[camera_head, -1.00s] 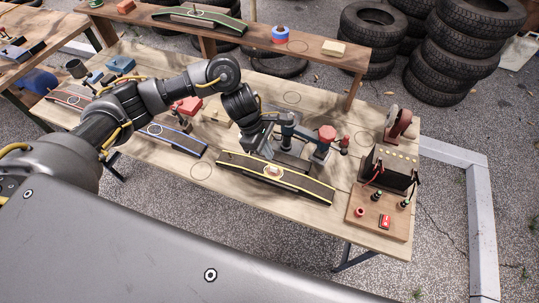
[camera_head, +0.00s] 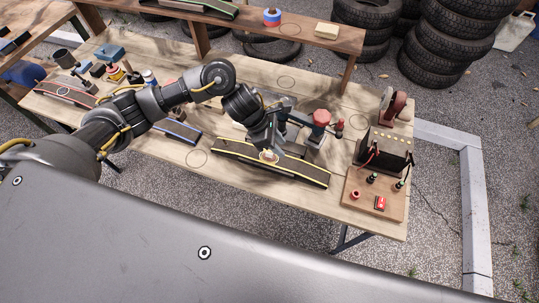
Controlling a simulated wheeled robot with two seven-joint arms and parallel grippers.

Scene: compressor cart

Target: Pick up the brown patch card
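A small tan-brown piece (camera_head: 269,156) lies on the dark strip with yellow edges (camera_head: 305,171) near the front of the wooden table. It may be the brown patch card, but it is small and partly covered, so I cannot tell. My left gripper (camera_head: 268,148) points down right at this piece, its tips at or just above it. Its fingers are too small and dark to show whether they are open or shut. My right gripper is out of view.
Just behind the strip stands a tool with a red knob (camera_head: 321,117). A wooden board with a black terminal box (camera_head: 384,150) is at the right end. A blue-edged strip (camera_head: 180,132) lies to the left under my arm. Stacked tyres (camera_head: 450,45) stand behind.

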